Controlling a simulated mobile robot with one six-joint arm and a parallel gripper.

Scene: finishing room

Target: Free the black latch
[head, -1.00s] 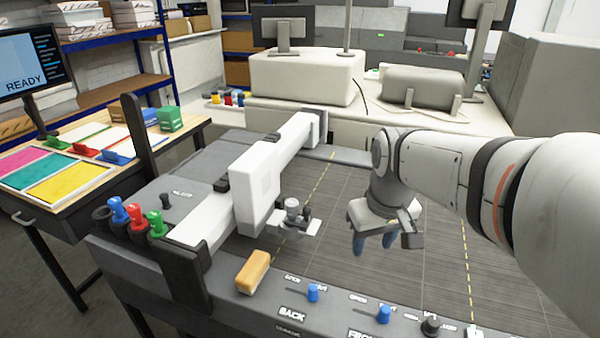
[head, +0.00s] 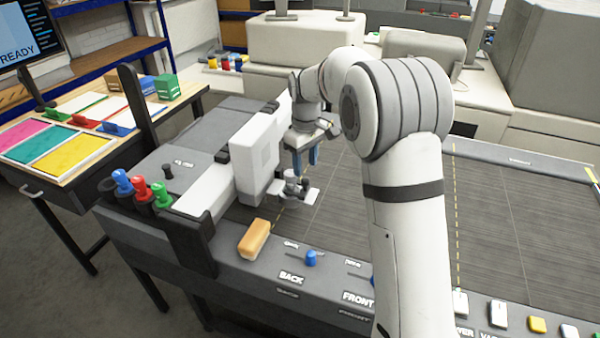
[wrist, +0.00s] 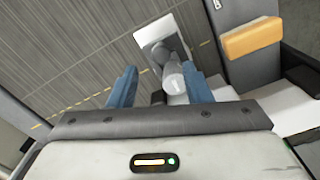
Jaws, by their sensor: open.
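My gripper (head: 305,160) is open, with two blue fingers pointing down just behind the tool head (head: 292,188) on the side of the white carriage (head: 254,150). In the wrist view, my gripper (wrist: 160,76) has its fingers apart, with the grey round tool head (wrist: 173,75) showing between and beyond them. A small dark part (wrist: 157,97) shows beside the tool head, near the left finger. It may be the black latch, but it is too small to be sure. I cannot tell whether either finger touches anything.
An orange-tan block (head: 254,239) lies on the front rail near a blue knob (head: 310,258). Blue, red and green handled tools (head: 141,188) stand in holders at left. The white gantry crosses the dark cutting bed (head: 510,210), which is bare at right.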

